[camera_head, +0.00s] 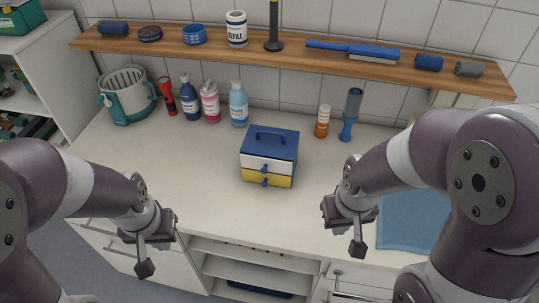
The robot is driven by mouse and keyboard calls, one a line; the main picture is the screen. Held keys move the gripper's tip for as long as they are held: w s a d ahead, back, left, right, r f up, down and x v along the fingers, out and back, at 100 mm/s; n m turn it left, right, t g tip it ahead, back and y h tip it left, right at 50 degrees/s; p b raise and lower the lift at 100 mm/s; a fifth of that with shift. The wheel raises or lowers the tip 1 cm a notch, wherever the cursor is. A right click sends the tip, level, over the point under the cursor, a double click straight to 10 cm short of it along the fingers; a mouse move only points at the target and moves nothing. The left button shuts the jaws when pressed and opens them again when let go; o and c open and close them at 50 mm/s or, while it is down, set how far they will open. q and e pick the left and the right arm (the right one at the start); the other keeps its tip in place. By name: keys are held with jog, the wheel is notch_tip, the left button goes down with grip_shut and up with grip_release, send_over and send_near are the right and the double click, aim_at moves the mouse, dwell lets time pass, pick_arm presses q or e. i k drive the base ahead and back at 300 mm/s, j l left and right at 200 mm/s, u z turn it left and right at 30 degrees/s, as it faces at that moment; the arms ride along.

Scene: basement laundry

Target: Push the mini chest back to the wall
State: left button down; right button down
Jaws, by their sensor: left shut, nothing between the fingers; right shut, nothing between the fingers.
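The mini chest (269,157) stands upright on the white counter. It has a blue top with a handle, a white upper drawer and a yellow lower drawer, both closed as far as I can see. A gap of bare counter lies between it and the tiled wall (290,86) behind. My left gripper (146,268) is shut and empty, low at the counter's front edge, left of the chest. My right gripper (357,247) is shut and empty, in front and to the right of the chest. Neither gripper touches the chest.
Behind the chest on the left stand a blue bottle (191,99), a pink bottle (210,104) and a light blue bottle (238,106). An orange-and-white container (322,123) and a blue brush-like item (349,115) stand right. A wooden shelf (290,56) overhangs the back. A blue mat (405,225) lies right.

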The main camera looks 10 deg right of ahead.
aim_at(275, 143)
jog(key=j+z, duration=0.35)
jog(key=j, duration=0.45)
jog(key=j+z, duration=0.3)
jog(key=j, duration=0.55)
